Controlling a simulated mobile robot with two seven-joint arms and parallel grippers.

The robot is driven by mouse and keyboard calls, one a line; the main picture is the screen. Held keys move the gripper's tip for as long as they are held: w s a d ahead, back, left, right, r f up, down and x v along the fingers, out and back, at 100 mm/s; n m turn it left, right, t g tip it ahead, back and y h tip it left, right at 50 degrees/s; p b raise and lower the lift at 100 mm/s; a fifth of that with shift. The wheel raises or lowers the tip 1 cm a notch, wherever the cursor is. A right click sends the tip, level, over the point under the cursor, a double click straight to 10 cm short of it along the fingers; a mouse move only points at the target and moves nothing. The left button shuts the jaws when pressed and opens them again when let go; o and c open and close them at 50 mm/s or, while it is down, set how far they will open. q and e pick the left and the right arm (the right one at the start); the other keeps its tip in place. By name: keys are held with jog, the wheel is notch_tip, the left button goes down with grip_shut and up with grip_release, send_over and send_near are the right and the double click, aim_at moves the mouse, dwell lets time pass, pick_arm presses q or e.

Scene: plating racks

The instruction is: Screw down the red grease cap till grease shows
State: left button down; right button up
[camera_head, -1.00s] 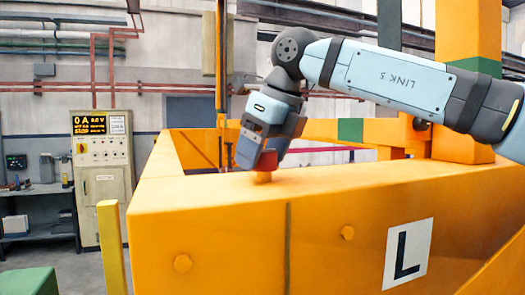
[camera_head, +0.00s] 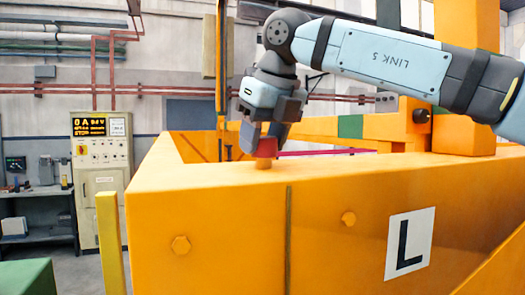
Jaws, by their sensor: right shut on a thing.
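The red grease cap (camera_head: 266,148) sits on a short orange stem (camera_head: 263,164) on top of the yellow beam (camera_head: 350,177). My right gripper (camera_head: 260,141) reaches down from above and is shut on the cap, its fingers tilted a little. The near finger covers the cap's left side, while its right side and lower part show. No grease is visible at the cap or stem at this size. My left gripper is not in view.
A control cabinet (camera_head: 101,175) with a lit display stands at the left behind a yellow post (camera_head: 109,245). A workbench (camera_head: 38,191) is at the far left. A yellow upright (camera_head: 467,85) rises from the beam at the right, behind my right arm.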

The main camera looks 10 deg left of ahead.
jog(key=m+t+b, duration=0.1)
jog(key=m+b, duration=0.1)
jog(key=shift+f+m+h, duration=0.1)
jog(key=shift+m+h, duration=0.2)
jog(key=shift+m, duration=0.1)
jog(key=m+h+b, duration=0.1)
jog(key=m, duration=0.1)
jog(key=m+b, duration=0.1)
jog(key=m, duration=0.1)
jog(key=shift+d+m+t+h, duration=0.1)
jog(key=shift+m+t+h, duration=0.2)
jog(key=shift+h, duration=0.1)
jog(key=m+h+b, duration=0.1)
jog(key=m, duration=0.3)
jog(key=shift+d+h, duration=0.1)
jog(key=shift+h, duration=0.3)
jog(key=m+h, duration=0.1)
jog(key=m, duration=0.2)
jog(key=shift+r, duration=0.2)
jog(key=shift+d+m+h, duration=0.1)
jog(key=shift+m+h, duration=0.2)
jog(key=shift+m, duration=0.6)
jog(key=o, duration=0.9)
